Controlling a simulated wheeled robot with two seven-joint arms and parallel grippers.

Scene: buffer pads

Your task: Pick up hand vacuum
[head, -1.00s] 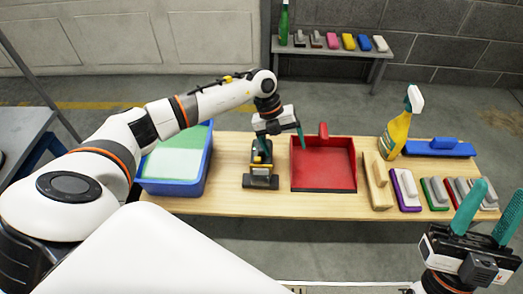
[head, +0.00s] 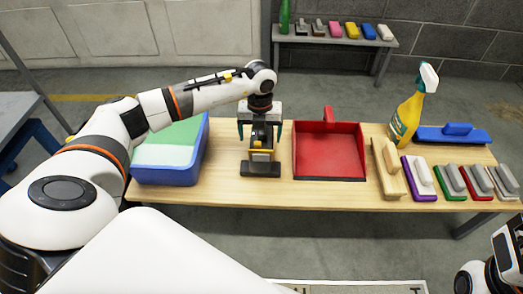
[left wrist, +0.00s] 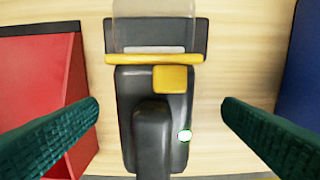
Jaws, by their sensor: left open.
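The hand vacuum (head: 261,168) is black with a yellow band and stands on the wooden table between the blue bin and the red dustpan. In the left wrist view the vacuum (left wrist: 152,90) shows its clear nose, yellow trim, dark handle and a small green light. My left gripper (head: 260,132) is open right above the vacuum in the head view. In the left wrist view its two green fingers (left wrist: 160,108) stand on either side of the handle, with a gap on both sides. Only a bit of my right arm shows at the lower right; its fingers are out of frame.
A blue bin (head: 165,177) stands left and a red dustpan (head: 328,160) right of the vacuum. Farther right are brushes, a yellow spray bottle (head: 405,118) and a blue float (head: 452,136). A back shelf (head: 340,43) holds more brushes. The front table strip is clear.

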